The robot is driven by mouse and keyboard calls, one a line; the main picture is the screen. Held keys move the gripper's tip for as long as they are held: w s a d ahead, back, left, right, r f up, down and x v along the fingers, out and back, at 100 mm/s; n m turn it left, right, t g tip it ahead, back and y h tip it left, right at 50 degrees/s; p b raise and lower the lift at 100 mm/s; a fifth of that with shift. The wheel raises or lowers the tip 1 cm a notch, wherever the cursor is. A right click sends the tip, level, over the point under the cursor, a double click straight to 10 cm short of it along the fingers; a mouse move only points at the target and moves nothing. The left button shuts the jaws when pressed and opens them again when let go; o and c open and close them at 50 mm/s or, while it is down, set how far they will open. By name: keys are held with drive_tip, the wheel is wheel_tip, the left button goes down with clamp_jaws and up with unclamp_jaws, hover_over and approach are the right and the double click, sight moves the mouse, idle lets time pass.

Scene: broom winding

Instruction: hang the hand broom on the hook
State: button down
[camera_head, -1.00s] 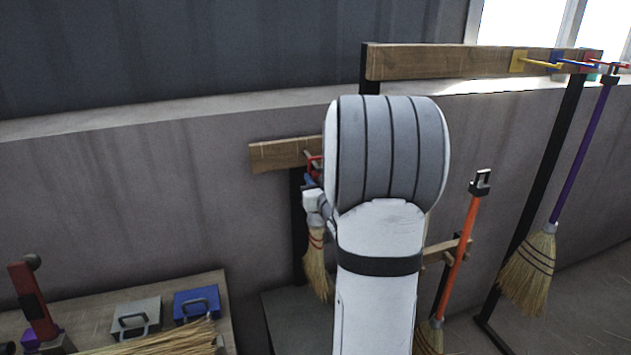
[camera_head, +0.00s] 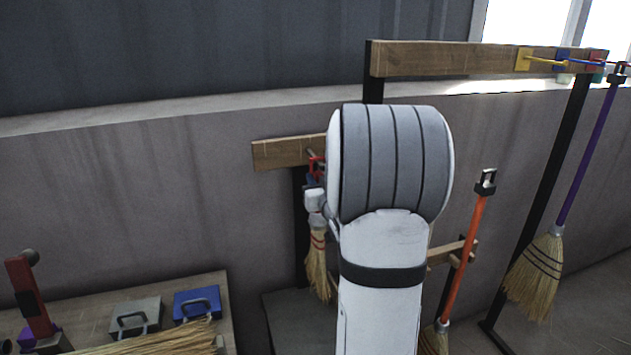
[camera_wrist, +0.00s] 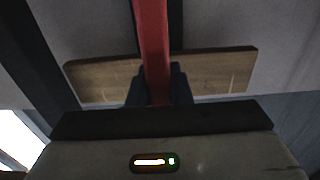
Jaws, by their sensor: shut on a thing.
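The hand broom has straw bristles (camera_head: 318,268) with red stitching and hangs bristles down in the head view, left of my arm. The top of its red handle (camera_head: 316,165) shows near the right end of a low wooden board. In the wrist view the red handle (camera_wrist: 153,40) runs between the dark fingers of my gripper (camera_wrist: 158,88), which is shut on it. A small dark peg, seemingly the hook (camera_head: 311,153), shows at the board by the broom's top. My arm hides the board's right part, and I cannot tell whether the broom touches the hook.
The low wooden board (camera_head: 280,154) stands on a dark post. A higher rail (camera_head: 440,59) carries coloured hooks and a purple-handled broom (camera_head: 588,150) at right. An orange-handled broom (camera_head: 465,260) stands right of my arm. A table (camera_head: 90,298) at lower left holds cases and straw.

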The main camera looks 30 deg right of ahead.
drive_tip(key=c, duration=1.3)
unclamp_jaws()
drive_tip(key=shift+o, duration=0.2)
drive_tip(key=shift+s+a, duration=0.1)
drive_tip(key=shift+s, duration=0.45)
drive_tip(key=b+v, duration=0.1)
drive_tip(key=v, duration=0.5)
drive_tip(key=shift+s+b, duration=0.35)
drive_tip(key=shift+s, duration=0.05)
drive_tip(key=shift+a, duration=0.1)
